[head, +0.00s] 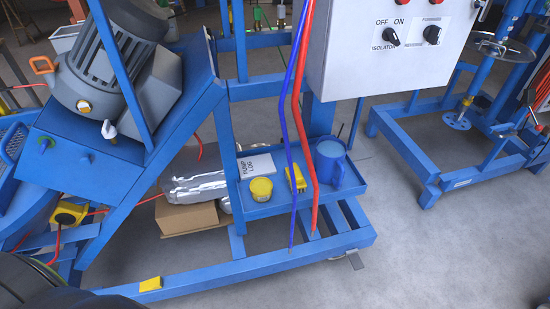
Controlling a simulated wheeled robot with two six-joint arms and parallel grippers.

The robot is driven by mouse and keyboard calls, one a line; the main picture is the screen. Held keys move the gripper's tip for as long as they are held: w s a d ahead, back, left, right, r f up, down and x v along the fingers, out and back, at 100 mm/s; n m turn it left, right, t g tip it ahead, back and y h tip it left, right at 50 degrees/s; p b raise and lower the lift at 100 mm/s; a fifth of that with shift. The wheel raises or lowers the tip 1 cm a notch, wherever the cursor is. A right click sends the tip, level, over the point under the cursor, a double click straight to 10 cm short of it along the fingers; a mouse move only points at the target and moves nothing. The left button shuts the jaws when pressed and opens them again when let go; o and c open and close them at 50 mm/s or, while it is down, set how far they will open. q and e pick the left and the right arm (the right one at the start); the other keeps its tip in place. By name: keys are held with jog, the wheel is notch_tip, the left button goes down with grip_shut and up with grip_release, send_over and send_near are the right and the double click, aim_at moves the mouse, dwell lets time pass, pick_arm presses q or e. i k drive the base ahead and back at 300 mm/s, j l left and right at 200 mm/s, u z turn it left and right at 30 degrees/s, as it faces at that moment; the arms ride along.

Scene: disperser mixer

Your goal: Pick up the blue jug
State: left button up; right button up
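The blue jug (331,170) stands upright on a blue tray shelf (270,209), at the tray's right end. Its open top faces up towards me and shows a paler blue inside. A red cable (297,110) and a blue cable (288,120) hang down in front of the tray, close to the left of the jug. Neither of my grippers shows in the head view. Nothing is seen holding the jug.
A yellow tub (261,189), a small yellow item (296,179) and a pump log (255,166) share the tray. Blue frame rails (240,268) run below. Grey floor (420,260) is clear at the lower right.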

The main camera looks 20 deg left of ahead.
aim_at(331, 152)
jog(key=u, duration=0.2)
jog(key=i+l+u, duration=0.1)
jog(key=i+l, duration=0.45)
jog(key=i+l+u, duration=0.1)
jog(key=i+l, duration=0.4)
jog(key=l, duration=0.3)
